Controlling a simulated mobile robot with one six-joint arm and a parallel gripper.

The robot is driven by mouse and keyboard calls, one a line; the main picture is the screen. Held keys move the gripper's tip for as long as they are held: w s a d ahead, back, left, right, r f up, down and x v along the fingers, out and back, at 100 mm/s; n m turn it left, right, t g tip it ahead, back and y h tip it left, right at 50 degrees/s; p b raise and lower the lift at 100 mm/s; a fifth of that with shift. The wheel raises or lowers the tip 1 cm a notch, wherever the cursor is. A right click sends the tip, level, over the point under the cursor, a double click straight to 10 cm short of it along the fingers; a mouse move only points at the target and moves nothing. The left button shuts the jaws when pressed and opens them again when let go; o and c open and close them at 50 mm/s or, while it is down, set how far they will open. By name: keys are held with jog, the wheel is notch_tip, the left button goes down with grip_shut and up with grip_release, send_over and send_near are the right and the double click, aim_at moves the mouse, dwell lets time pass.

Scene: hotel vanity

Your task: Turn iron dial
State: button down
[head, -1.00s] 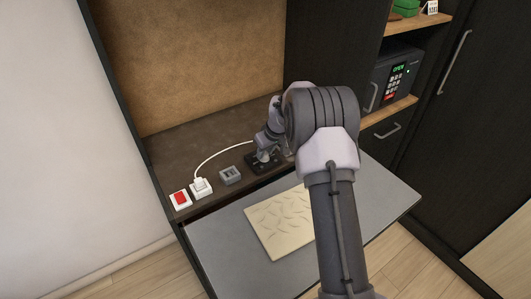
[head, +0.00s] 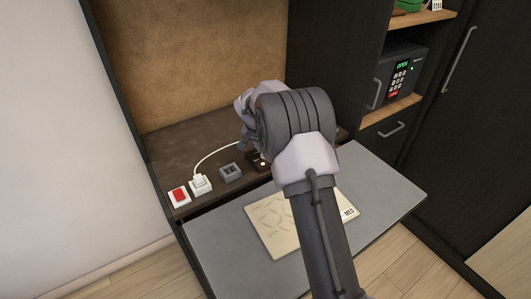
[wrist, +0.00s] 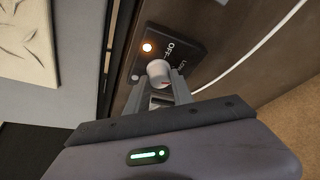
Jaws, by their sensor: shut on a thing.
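The iron dial (wrist: 157,71) is a pale round knob on a black panel (wrist: 183,45) in the wrist view. In the head view the lamp glows on the panel (head: 263,163), and my arm hides the dial. A white card reading MED (head: 349,212) lies on the grey board.
The grey board (head: 215,240) juts out in front, with a pale leaf-patterned cloth (head: 268,225) on it. Left of the panel are a grey square box (head: 230,172), a white plug with cord (head: 200,184) and a red switch (head: 179,194). A safe (head: 402,75) stands at right.

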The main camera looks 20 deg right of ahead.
jog(key=m+g+h, duration=0.1)
jog(key=m, duration=0.3)
jog(key=shift+w+a+m, duration=0.1)
jog(key=shift+m, duration=0.2)
jog(key=shift+w+m+g+p, duration=0.1)
jog(key=shift+m+g+p, duration=0.95)
jog(key=shift+m, duration=1.15)
jog(key=c, duration=1.1)
grip_release()
jog(key=shift+h, duration=0.3)
jog(key=p+v, duration=0.6)
jog(key=v, duration=1.1)
jog(key=shift+r, duration=0.2)
